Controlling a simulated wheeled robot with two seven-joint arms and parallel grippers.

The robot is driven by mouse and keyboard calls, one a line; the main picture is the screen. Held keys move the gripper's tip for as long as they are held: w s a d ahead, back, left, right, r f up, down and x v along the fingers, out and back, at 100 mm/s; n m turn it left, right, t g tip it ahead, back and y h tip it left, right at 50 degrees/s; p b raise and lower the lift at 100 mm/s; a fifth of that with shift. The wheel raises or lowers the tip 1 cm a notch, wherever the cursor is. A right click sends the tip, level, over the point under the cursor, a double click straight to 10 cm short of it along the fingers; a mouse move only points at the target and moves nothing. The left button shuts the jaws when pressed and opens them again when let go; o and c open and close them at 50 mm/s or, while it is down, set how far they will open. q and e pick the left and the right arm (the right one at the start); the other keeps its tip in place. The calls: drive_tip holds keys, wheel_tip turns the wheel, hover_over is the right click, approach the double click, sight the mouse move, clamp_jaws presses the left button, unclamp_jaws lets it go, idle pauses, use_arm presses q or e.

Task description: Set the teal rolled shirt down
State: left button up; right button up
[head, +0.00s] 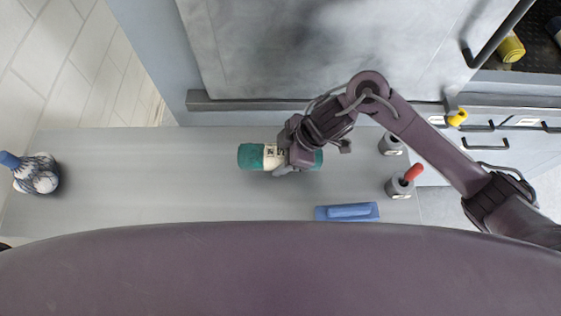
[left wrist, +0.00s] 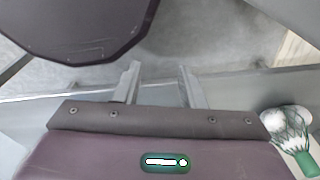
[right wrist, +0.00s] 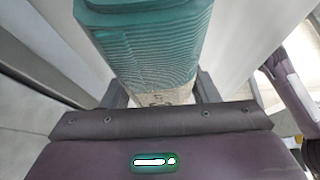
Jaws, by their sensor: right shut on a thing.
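The teal rolled shirt (head: 252,157) is a short cylinder with a pale printed band around its middle. It lies sideways over the grey bench in the head view. My right gripper (head: 285,165) is shut around its banded middle, and the teal ends stick out on both sides. In the right wrist view the shirt (right wrist: 155,40) fills the space between the fingers (right wrist: 160,92). I cannot tell whether the shirt touches the bench. My left gripper (left wrist: 158,85) is open and empty in the left wrist view; it is not seen in the head view.
The grey bench (head: 150,190) is clear left of the shirt. A netted bundle of white balls (head: 38,175) stands at its left end. A blue flat-handled tool (head: 347,212) and grey cups (head: 400,188), one with a red handle (head: 413,172), are at right. A cabinet (head: 300,104) borders the back.

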drive_tip(key=shift+f, duration=0.3)
wheel_tip(320, 180, down, 4)
drive_tip(key=shift+r, duration=0.25)
use_arm(q)
drive_tip(key=shift+s+f, duration=0.1)
drive_tip(key=shift+s, duration=0.8)
use_arm(e)
drive_tip(key=shift+f, duration=0.35)
use_arm(q)
drive_tip(key=shift+w, duration=0.1)
use_arm(e)
drive_tip(key=shift+f, duration=0.1)
drive_tip(key=o, duration=1.1)
use_arm(q)
drive_tip(key=shift+w, duration=0.1)
